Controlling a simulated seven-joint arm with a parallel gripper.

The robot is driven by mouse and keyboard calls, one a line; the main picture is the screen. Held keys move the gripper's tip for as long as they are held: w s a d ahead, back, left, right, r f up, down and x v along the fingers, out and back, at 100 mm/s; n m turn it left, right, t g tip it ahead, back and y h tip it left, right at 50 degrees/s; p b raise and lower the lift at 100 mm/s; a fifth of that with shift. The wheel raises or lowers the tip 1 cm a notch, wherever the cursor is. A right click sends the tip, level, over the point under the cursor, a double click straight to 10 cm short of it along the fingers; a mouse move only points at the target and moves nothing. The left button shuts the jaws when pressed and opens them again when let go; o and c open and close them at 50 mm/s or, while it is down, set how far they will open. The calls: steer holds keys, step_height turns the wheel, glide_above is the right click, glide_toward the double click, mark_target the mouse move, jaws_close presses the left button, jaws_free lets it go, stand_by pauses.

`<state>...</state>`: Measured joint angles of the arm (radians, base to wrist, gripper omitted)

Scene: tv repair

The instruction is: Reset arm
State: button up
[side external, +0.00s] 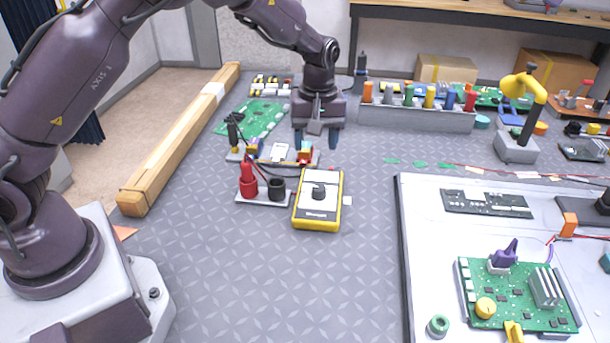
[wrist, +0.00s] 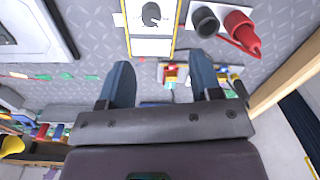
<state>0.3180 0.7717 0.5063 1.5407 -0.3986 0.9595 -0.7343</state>
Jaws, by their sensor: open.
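My gripper (side external: 317,142) hangs pointing down over the work table, behind the yellow multimeter (side external: 319,200). Its two blue-grey fingers are apart with nothing between them, as the wrist view (wrist: 160,85) also shows. In the side view the fingertips are close to a small board with coloured parts (side external: 275,154); I cannot tell if they touch it. The multimeter lies flat, and its dial also shows at the top of the wrist view (wrist: 151,15). Left of it is a probe holder (side external: 263,197) with a red probe (side external: 248,180) and a black socket (side external: 277,188).
A wooden beam (side external: 185,140) runs along the left. A grey bin of coloured tools (side external: 418,118) and a yellow lamp-like tool (side external: 525,95) stand behind. A white panel (side external: 425,235) with a green circuit board (side external: 520,295) fills the right. The front middle of the table is clear.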

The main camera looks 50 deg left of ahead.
steer(key=s+d+r+m+t, duration=0.1)
steer(key=s+r+m+t, duration=0.2)
steer(key=s+r+m, duration=0.3)
steer(key=s+r+m+t, duration=0.3)
steer(key=s+r+m, duration=0.3)
steer(key=s+r, duration=0.7)
steer(key=s, duration=0.7)
steer(key=shift+s+d, duration=0.3)
steer(key=shift+d, duration=0.05)
